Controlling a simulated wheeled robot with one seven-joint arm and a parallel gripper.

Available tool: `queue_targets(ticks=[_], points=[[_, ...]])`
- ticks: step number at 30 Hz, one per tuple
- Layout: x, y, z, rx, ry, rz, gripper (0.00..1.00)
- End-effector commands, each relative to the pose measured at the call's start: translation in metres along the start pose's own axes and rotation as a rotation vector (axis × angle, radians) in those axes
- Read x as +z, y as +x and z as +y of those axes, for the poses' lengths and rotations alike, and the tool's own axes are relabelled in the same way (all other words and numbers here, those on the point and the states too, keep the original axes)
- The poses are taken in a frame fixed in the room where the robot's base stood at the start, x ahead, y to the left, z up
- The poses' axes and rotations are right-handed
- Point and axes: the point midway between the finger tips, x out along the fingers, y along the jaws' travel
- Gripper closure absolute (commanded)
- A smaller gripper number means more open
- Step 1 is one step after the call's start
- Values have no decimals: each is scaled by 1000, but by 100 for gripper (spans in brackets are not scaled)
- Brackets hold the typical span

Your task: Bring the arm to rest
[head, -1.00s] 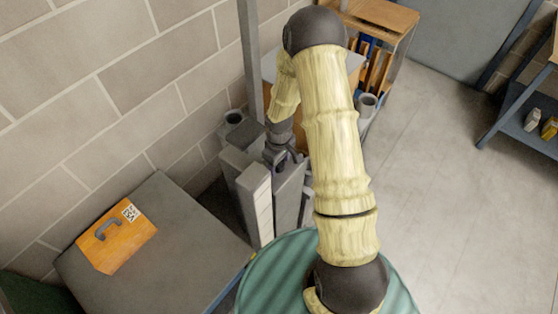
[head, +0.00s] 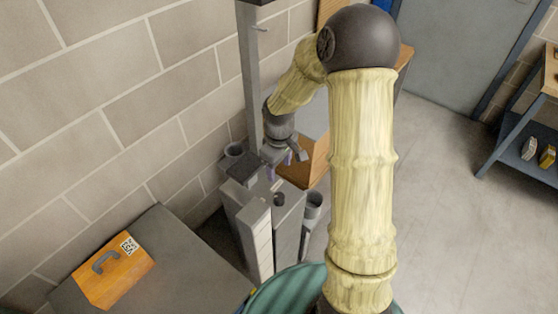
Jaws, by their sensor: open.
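My arm rises from the bottom of the head view, bends at a dark elbow and reaches down to the left. My gripper (head: 279,168) is at its end, small in the picture, with its jaws open and nothing seen between them. It hangs just above the grey stand (head: 250,215), which has upright blocks and tube-like holders. From this view I cannot tell whether the gripper touches the stand. My forearm and upper arm hide part of the floor and the wooden shelf behind.
A grey post (head: 249,80) stands close behind my gripper, near the block wall (head: 110,100). An orange case (head: 113,269) lies on a grey-topped table (head: 180,265) at lower left. A rack (head: 520,150) stands at right; the floor (head: 440,220) between is clear.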

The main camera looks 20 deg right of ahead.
Motion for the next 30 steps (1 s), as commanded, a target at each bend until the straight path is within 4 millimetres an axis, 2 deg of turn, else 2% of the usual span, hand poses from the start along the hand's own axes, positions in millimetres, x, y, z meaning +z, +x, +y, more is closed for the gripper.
queue_targets(ticks=[1, 5, 23, 26, 30], points=[[0, -8, 1, 2, 1, 2, 42], [0, -16, 0, -1, 1, 0, 42], [2, -22, -2, 3, 9, 1, 42], [9, -35, -9, 17, 46, 8, 42], [30, -69, -26, 47, 161, 37, 42]])
